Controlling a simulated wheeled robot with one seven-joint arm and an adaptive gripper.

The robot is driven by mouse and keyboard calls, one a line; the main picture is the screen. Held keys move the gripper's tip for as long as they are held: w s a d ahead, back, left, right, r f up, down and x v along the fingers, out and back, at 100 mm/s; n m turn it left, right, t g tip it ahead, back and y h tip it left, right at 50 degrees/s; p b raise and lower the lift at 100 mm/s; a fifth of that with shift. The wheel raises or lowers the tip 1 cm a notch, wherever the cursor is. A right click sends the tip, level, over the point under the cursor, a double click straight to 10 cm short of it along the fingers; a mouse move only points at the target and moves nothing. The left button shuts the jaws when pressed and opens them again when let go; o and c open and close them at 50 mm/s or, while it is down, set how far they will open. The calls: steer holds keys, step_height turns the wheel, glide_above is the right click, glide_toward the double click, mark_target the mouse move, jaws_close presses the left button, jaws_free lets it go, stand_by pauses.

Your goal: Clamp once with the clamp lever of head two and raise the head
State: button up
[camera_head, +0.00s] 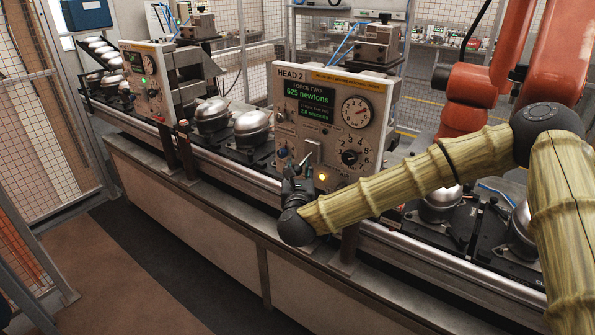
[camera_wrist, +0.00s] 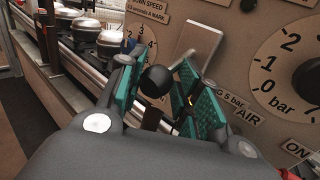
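The head two panel (camera_head: 330,125) carries a green display reading 625 newtons, dials, a lit yellow lamp and a grey plate. In the wrist view the panel (camera_wrist: 235,35) fills the right side. A black ball knob, apparently the clamp lever's (camera_wrist: 153,82), sits between my fingers, closer to the left one. My gripper (camera_wrist: 159,66) has teal-padded fingers standing apart, with a visible gap on the right of the knob. The lever's shaft is mostly hidden.
A conveyor rail (camera_head: 235,176) runs along the bench with silver compressors (camera_head: 253,124) on black pallets. Another head panel (camera_head: 146,80) stands to the left. A post (camera_head: 186,150) rises from the rail. Mesh fencing (camera_head: 60,110) is at the left; floor in front is clear.

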steer(key=shift+a, duration=0.15)
jaws_close()
steer(key=shift+r, duration=0.1)
